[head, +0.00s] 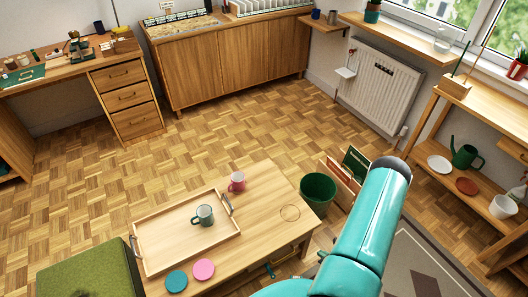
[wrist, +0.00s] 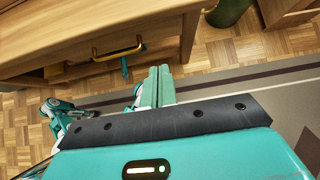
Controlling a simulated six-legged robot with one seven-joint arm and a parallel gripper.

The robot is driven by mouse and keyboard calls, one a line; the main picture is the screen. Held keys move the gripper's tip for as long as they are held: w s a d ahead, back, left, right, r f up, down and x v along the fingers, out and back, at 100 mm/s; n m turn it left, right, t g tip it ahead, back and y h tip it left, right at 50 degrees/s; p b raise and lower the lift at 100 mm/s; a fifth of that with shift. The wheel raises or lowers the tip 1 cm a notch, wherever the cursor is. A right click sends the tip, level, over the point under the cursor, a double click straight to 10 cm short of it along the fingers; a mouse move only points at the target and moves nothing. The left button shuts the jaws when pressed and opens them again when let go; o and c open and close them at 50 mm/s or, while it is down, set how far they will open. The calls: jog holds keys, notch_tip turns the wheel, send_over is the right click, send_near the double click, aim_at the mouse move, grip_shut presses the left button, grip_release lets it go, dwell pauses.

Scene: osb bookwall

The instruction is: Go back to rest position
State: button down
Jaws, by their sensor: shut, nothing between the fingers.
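My teal arm (head: 362,235) rises at the lower right of the head view, over the floor beside the low wooden table. My gripper (wrist: 160,72) shows in the wrist view as two pale green fingers side by side, shut and empty. The fingers point toward the wooden table's drawer front (wrist: 75,55) with its brass handle (wrist: 118,50). I cannot tell whether they touch the table. The gripper cannot be made out in the head view.
The low table (head: 262,185) bears a wooden tray (head: 165,215) with a dark green mug (head: 204,215). A green bin (head: 318,193) stands right of the table. Parquet floor (head: 150,160) is open behind.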

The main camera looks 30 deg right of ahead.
jog(key=w+a+r+n+y, duration=0.3)
jog(key=w+r+n, duration=0.2)
jog(key=w+r, duration=0.5)
jog(key=w+a+r+n+y, duration=0.25)
jog(key=w+r+n, duration=0.3)
jog(key=r, duration=0.85)
jog(key=w+a+r+n+g+y, duration=0.25)
jog(key=a+r+n, duration=0.35)
jog(key=r, duration=0.4)
jog(key=s+a+r+n+g+h, duration=0.1)
jog(key=s+a+r+n+g, duration=0.1)
jog(key=a+r+n, duration=0.45)
jog(key=s+a+r+n+g+h, duration=0.1)
jog(key=s+a+r+n+g, duration=0.15)
jog(key=a+r, duration=0.6)
jog(key=s+a+r+n+t+h, duration=0.2)
jog(key=s+r+n+h, duration=0.4)
jog(key=s+r+n, duration=0.4)
jog(key=shift+s+r+t, duration=0.65)
jog(key=shift+r+t, duration=0.25)
jog(key=shift+r, duration=1.25)
jog(key=shift+a, duration=0.1)
